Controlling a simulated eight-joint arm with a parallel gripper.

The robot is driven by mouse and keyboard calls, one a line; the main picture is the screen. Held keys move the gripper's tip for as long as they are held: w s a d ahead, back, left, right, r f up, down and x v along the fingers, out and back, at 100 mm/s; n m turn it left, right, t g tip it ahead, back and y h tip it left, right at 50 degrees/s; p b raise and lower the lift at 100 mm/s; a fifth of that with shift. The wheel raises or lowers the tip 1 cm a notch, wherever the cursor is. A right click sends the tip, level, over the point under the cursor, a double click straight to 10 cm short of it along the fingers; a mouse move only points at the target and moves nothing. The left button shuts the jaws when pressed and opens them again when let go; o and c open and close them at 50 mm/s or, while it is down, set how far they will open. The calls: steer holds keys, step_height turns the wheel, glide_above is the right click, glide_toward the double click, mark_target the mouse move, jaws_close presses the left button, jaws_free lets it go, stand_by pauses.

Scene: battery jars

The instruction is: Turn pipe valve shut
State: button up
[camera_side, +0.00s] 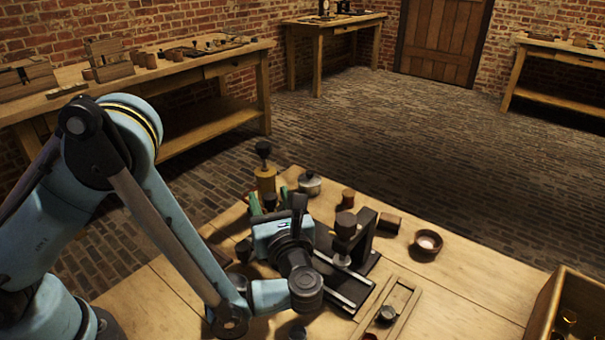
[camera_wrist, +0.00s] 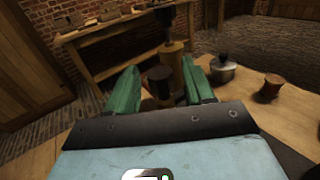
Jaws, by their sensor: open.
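No part is plainly a pipe valve. The likeliest is an upright yellow cylinder with a black knob (camera_side: 265,172) at the table's far left edge; it also shows in the wrist view (camera_wrist: 174,62), beyond the fingers. My gripper (camera_side: 270,198) has green fingers, spread apart and pointing toward this cylinder. In the wrist view my gripper (camera_wrist: 160,70) is open, with a dark brown round piece (camera_wrist: 160,79) showing between the fingers. I cannot tell whether the fingers touch it. In the side view my wrist hides part of the table there.
Right of my gripper stand a metal pot with a dark knob (camera_side: 309,183), a dark clamp-like press (camera_side: 350,240) and a brown bowl (camera_side: 428,242). A wooden tray (camera_side: 398,300) lies in front. A wooden crate (camera_side: 545,310) stands at the right. Table between bowl and crate is clear.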

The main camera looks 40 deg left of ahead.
steer(key=shift+w+a, duration=0.25)
steer(key=shift+a, duration=0.15)
steer(key=c, duration=0.9)
steer(key=shift+n+g+y, duration=1.1)
steer(key=shift+n+g, duration=0.5)
steer(key=shift+g, duration=0.6)
steer(key=o, duration=0.9)
steer(key=shift+m+t, duration=0.3)
steer(key=shift+t, duration=0.1)
